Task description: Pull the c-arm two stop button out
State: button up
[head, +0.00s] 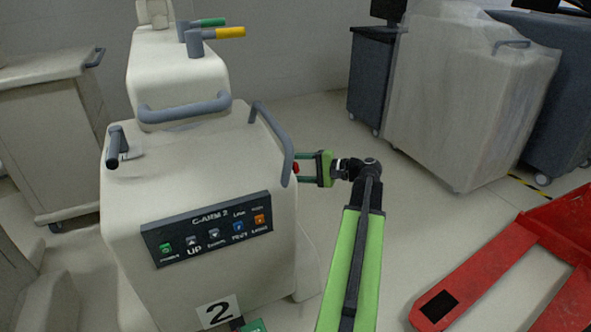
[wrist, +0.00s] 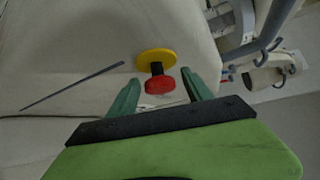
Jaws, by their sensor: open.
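The C-arm 2 cart (head: 200,185) is a white cabinet with a "2" label and a black control panel (head: 207,228). Its stop button is a red mushroom head (wrist: 160,86) on a dark stem with a yellow disc (wrist: 156,57) behind it, on the cart's side. My gripper (head: 303,168) is open and points left at that side. In the wrist view, its green fingers (wrist: 160,88) are on either side of the red head, with gaps visible.
Grey handles (head: 275,140) rim the cart top near my gripper. A covered cart (head: 465,95) stands at the back right, and a red pallet-jack-like frame (head: 500,265) lies at the lower right. Open floor (head: 400,215) lies between them. Another cart (head: 50,130) stands left.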

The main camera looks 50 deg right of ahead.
grip_shut()
dwell(0.4)
jog(key=shift+s, duration=0.1)
dwell(0.9)
